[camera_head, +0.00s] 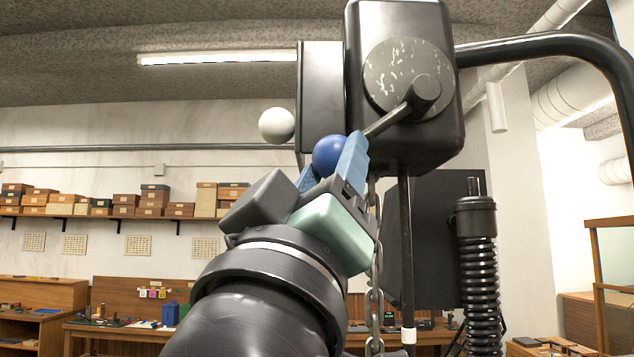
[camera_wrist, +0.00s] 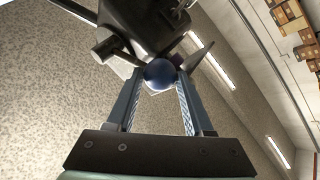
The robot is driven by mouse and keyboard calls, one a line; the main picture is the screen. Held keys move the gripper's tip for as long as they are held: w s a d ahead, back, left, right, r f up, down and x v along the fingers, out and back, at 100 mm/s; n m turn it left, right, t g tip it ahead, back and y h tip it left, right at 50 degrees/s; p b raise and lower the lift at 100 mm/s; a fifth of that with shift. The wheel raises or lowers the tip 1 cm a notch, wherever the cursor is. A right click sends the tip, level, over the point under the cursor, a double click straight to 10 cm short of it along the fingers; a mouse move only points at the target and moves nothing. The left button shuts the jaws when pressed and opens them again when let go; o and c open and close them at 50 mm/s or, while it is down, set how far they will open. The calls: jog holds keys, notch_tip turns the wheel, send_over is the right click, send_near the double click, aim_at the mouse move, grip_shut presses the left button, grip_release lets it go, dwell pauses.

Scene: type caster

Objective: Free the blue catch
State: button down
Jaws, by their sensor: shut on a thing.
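In the wrist view the blue knob (camera_wrist: 160,74) sits between the tips of my gripper (camera_wrist: 157,82). The knob's stem is mostly hidden by the fingers and lever.
A white ball knob (camera_head: 277,125) stands left of the blue one. A chain (camera_head: 375,270) hangs below the housing, close to the right of my gripper. A thick black pipe (camera_head: 560,42) and a ribbed black spring column (camera_head: 478,270) are at right. The left side is open.

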jog(key=shift+d+f+n+t+y, duration=0.2)
jog(key=shift+n+y, duration=0.25)
jog(key=shift+n, duration=0.05)
jog(key=shift+d+f+n+t+y, duration=0.2)
jog(key=shift+n+y, duration=0.25)
jog(key=shift+n, duration=0.05)
jog(key=shift+c, duration=1.5)
grip_release()
jog(key=shift+b, duration=0.3)
